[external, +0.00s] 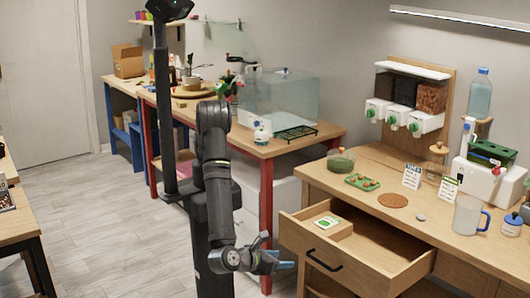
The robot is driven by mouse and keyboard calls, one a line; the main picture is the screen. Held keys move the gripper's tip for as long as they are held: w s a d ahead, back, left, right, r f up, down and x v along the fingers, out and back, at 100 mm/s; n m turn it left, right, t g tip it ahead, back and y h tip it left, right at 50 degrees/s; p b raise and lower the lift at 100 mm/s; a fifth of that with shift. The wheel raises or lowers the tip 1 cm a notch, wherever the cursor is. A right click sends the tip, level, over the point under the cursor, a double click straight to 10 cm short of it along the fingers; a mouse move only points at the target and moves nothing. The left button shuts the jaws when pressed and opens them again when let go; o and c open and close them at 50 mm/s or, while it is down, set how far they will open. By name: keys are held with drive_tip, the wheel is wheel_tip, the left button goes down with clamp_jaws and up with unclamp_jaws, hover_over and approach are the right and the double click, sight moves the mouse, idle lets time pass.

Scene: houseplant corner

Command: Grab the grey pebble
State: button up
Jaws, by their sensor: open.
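A small grey, roundish piece that looks like the grey pebble (421,217) lies on the wooden counter (455,238) at the right. It sits between a round brown cork mat (393,200) and a clear mug with a blue handle (468,214). My gripper (284,262) is low, left of the open drawer and well away from the pebble. It is open, and I see nothing between its fingers.
The open drawer (376,279) sticks out below the counter, between my gripper and the pebble; a small box with a green label (328,223) is in it. A green tray (362,182), a jar (341,161), upright cards (412,175) and dispensers (424,123) stand behind.

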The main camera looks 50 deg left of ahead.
drive_tip(key=shift+w, duration=0.1)
drive_tip(key=w+d+r+n+g+y, duration=0.1)
drive_tip(key=w+d+r+n+g, duration=0.2)
drive_tip(key=w, duration=0.4)
drive_tip(key=w+d+r+n+g, duration=0.1)
drive_tip(key=w+d+n+g, duration=0.15)
drive_tip(key=w+n, duration=0.35)
drive_tip(key=w+d+r+n+g+y, duration=0.1)
drive_tip(key=w+d+r+n+g, duration=0.2)
drive_tip(key=w, duration=0.6)
drive_tip(key=w+r+n+g+h, duration=0.1)
drive_tip(key=w+r+n+h, duration=0.1)
drive_tip(key=w+r+n, duration=0.45)
drive_tip(key=w+r+n+g+h, duration=0.1)
drive_tip(key=w+r+h, duration=0.15)
drive_tip(key=w, duration=0.75)
drive_tip(key=w+r+n+g+h, duration=0.1)
drive_tip(key=w+r+n+h, duration=0.15)
drive_tip(key=w+r, duration=0.4)
approach(421, 218)
drive_tip(key=shift+w+d+f+n+y, duration=0.1)
drive_tip(key=shift+w+f+n+y, duration=0.2)
drive_tip(key=shift+w+f, duration=0.65)
drive_tip(key=shift+s+d+x, duration=0.1)
drive_tip(key=shift+s+x, duration=0.05)
drive_tip(key=shift+x, duration=1.2)
drive_tip(key=shift+s+d+x, duration=0.15)
drive_tip(key=shift+x, duration=1.25)
drive_tip(key=c, duration=1)
